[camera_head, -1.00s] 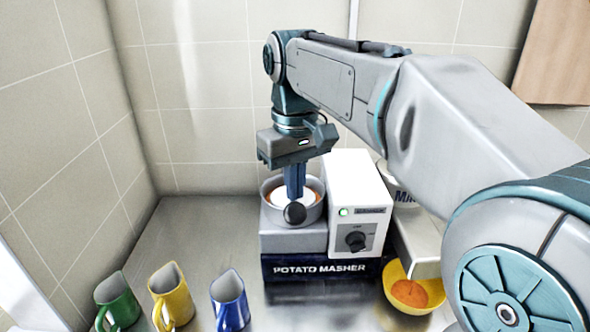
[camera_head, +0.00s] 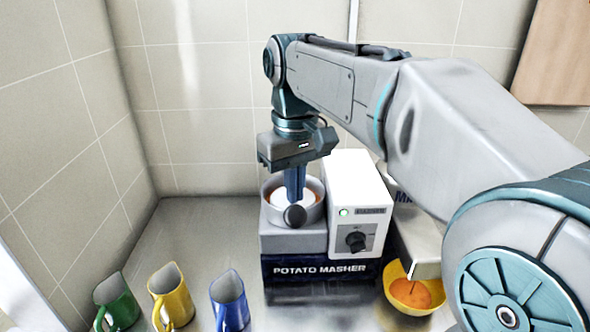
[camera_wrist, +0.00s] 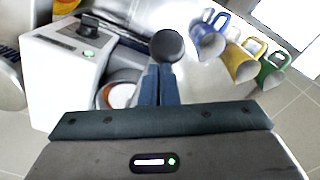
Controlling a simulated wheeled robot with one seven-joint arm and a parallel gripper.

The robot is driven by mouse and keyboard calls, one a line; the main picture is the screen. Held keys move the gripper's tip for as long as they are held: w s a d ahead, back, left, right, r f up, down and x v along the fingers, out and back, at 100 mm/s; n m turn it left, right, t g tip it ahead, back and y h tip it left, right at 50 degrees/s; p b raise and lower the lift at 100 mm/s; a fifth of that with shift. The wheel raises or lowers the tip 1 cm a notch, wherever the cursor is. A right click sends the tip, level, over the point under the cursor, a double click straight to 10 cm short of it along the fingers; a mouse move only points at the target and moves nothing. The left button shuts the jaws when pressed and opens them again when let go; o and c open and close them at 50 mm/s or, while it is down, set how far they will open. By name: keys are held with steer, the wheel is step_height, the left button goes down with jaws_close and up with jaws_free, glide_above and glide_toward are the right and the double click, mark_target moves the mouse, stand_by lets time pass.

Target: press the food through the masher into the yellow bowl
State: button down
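The potato masher (camera_head: 320,268) stands on the counter, with a white housing (camera_head: 358,205), a black dial and a lit green lamp. A round grey hopper (camera_head: 268,207) is on its left; a white disc (camera_head: 280,198) lies inside with orange at its edge. My gripper (camera_head: 294,200) points down over the hopper, its fingers close together at a black round knob (camera_head: 295,216). The wrist view shows the knob (camera_wrist: 167,45) at the fingertips, and the disc (camera_wrist: 122,95) partly hidden. The yellow bowl (camera_head: 392,276) sits under the outlet at right and holds orange food (camera_head: 411,293).
Green (camera_head: 117,302), yellow (camera_head: 171,296) and blue (camera_head: 229,301) mugs stand in a row at front left. The counter (camera_head: 190,230) between them and the masher is clear. Tiled walls close off the back and left.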

steer(key=shift+f+b, duration=0.7)
steer(key=shift+f, duration=0.75)
stand_by(3.9)
steer(key=shift+r, duration=0.1)
stand_by(0.5)
step_height(320, 180, up, 16)
steer(key=p, duration=1.4)
steer(key=shift+f, duration=0.25)
